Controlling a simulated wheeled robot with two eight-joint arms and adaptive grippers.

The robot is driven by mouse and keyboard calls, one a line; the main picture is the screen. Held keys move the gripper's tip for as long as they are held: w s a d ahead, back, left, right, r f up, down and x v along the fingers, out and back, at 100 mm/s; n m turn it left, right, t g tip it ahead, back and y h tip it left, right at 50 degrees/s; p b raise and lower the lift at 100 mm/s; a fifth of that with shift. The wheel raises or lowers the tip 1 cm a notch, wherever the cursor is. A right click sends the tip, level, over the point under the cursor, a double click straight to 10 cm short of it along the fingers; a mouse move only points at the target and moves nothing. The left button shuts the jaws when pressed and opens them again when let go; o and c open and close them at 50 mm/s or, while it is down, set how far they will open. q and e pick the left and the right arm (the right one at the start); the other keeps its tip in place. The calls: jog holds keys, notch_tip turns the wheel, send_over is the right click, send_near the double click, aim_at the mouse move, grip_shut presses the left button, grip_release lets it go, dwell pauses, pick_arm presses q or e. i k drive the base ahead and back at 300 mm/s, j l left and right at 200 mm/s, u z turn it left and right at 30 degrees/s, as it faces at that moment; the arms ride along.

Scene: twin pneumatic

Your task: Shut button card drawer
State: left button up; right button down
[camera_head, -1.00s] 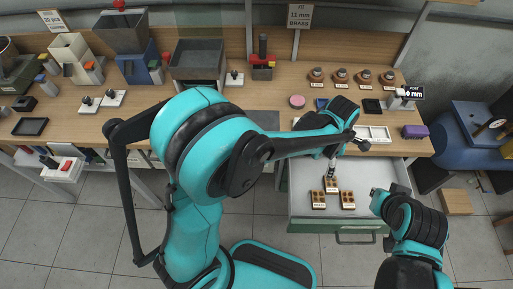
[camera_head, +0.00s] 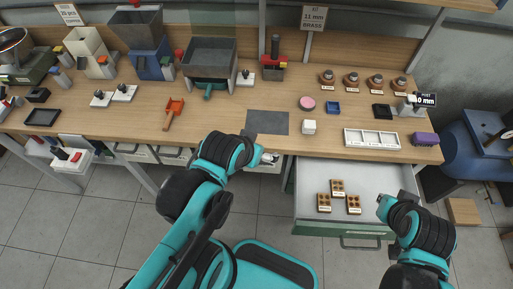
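The drawer (camera_head: 385,178) below the right part of the bench is pulled out, with a pale inside, a green front and a metal handle (camera_head: 360,241). Several small brown button cards (camera_head: 338,187) with white labels lie in it, grouped toward the middle. My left gripper (camera_head: 268,158) is at the bench's front edge, to the left of the drawer and apart from the cards; its finger opening is too small to make out. My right gripper (camera_head: 382,206) is by the right front part of the drawer; I cannot tell whether it touches it or how its fingers stand.
A blue machine (camera_head: 490,135) stands at the right. Floor in front of the drawer is open.

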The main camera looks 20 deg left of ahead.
aim_at(313, 175)
jog(key=j+z, duration=0.2)
jog(key=z, duration=0.2)
jog(key=i+j+z, duration=0.1)
jog(key=z, duration=0.3)
jog(key=j+z, duration=0.4)
jog(key=l, duration=0.1)
